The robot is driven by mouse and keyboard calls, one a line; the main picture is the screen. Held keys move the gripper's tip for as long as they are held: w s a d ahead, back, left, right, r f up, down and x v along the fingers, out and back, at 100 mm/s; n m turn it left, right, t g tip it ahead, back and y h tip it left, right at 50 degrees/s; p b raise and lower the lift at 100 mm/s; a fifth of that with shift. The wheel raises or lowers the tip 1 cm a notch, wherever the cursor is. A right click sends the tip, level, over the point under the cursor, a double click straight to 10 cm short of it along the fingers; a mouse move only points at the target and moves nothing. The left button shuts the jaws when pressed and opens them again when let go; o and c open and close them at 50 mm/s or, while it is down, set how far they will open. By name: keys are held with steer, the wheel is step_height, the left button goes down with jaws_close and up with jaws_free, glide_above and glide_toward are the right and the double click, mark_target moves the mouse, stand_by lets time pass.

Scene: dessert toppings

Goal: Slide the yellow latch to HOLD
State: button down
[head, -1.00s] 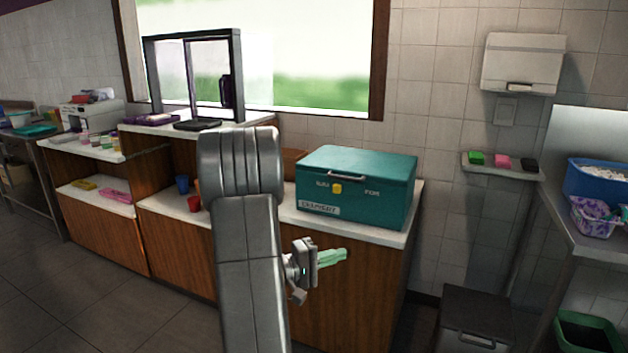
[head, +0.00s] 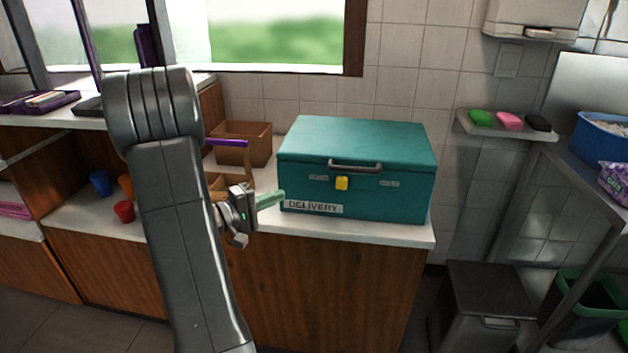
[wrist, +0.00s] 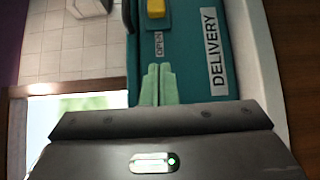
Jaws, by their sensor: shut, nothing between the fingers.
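The teal delivery box (head: 357,153) sits closed on the white counter, with a grey handle on its front. The yellow latch (head: 342,183) is on the box front below the handle, between a small label on the left and another on the right. In the wrist view the yellow latch (wrist: 156,8) is at the top edge, just beyond the label reading OPEN (wrist: 158,44). My gripper (head: 279,195) is shut and empty, its pale green fingers at the box's left front. In the wrist view the gripper (wrist: 158,72) points toward the latch, apart from it.
The white counter edge (head: 400,232) runs below the box. A brown wooden container (head: 243,143) and a caddy with a purple handle (head: 227,142) stand to the left. A dark bin (head: 488,305) stands on the floor at right.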

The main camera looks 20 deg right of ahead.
steer(key=shift+s, duration=0.1)
steer(key=p, duration=0.2)
glide_toward(342, 183)
steer(key=w+d, duration=0.2)
steer(key=w+d+f, duration=0.1)
steer(key=w+d, duration=0.1)
steer(key=shift+w+d, duration=0.2)
steer(key=shift+w, duration=0.05)
steer(key=shift+s+d, duration=0.3)
steer(key=shift+d, duration=0.2)
